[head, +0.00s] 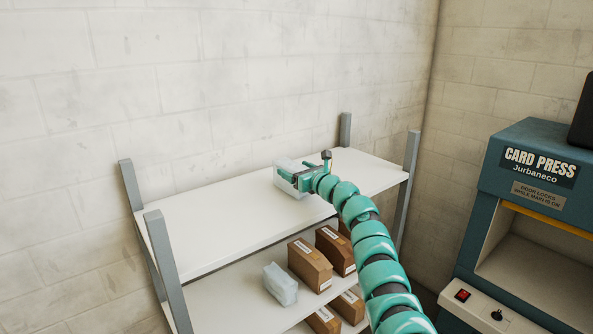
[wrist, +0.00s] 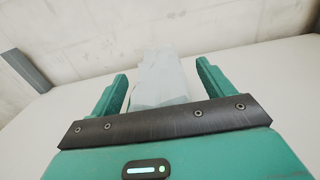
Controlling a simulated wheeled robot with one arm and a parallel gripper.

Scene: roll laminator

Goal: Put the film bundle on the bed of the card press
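A pale, translucent film bundle (head: 288,181) is on the white top shelf, at the end of my arm. My gripper (head: 296,176) is at it. In the wrist view the bundle (wrist: 160,78) lies between the two teal fingers of my gripper (wrist: 162,72), with a visible gap on each side, so the gripper is open around it. The teal card press (head: 527,165) stands at the right. Its front opening shows a pale bed (head: 540,275) with nothing visible on it; the right part is cut off by the picture edge.
The top shelf (head: 215,220) is otherwise bare, with grey posts (head: 160,262) at its corners. The lower shelf holds another pale wrapped bundle (head: 281,284) and several brown boxes (head: 310,265). A red switch (head: 462,295) and a black knob (head: 497,315) are on the press's front ledge.

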